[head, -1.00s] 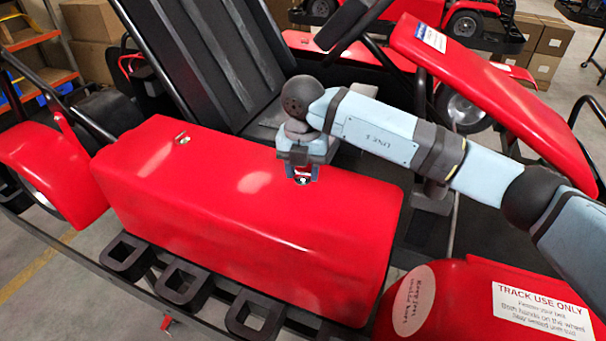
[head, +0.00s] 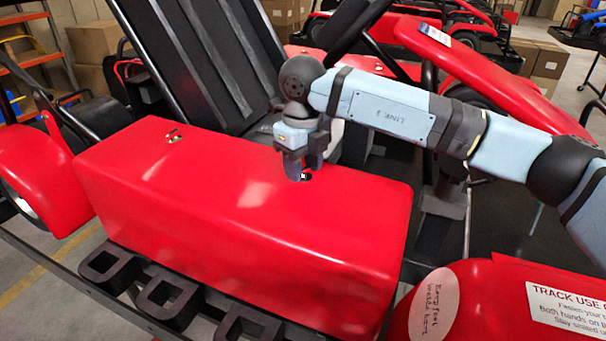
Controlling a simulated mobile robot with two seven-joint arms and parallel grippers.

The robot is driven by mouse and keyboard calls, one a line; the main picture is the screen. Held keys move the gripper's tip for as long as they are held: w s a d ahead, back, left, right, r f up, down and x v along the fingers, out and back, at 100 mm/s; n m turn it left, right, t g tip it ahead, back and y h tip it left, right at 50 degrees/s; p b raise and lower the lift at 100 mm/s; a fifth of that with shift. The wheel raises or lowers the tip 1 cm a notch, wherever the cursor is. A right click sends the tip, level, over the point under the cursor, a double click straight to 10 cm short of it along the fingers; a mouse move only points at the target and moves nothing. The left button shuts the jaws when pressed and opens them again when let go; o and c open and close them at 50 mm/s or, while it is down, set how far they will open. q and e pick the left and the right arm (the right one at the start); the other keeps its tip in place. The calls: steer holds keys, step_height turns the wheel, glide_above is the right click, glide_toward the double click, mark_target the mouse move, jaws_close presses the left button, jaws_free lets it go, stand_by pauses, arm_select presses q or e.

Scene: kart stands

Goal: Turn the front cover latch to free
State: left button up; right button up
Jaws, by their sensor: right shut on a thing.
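The red cover (head: 250,215) is a long box-shaped side cover on the kart, beside the black seat. One small metal latch (head: 173,136) shows on its top near the left end. My right gripper (head: 302,174) points down at the top of the cover, right of its middle. It is shut on a small latch there, mostly hidden by the fingers; a bit of dark and white shows at the fingertips. I cannot tell how that latch is turned. My left gripper is not in view.
The black seat (head: 195,65) rises behind the cover. Black step loops (head: 165,298) run along the cover's lower front edge. A red body panel (head: 480,300) with a white label stands at the lower right. Cardboard boxes (head: 95,40) stand at the back left.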

steer(key=n+b, duration=0.2)
steer(key=n, duration=0.2)
steer(key=shift+n, duration=0.4)
stand_by(0.4)
steer(key=o, duration=0.9)
steer(key=shift+r, duration=0.1)
step_height(320, 180, up, 14)
steer(key=shift+f, duration=0.1)
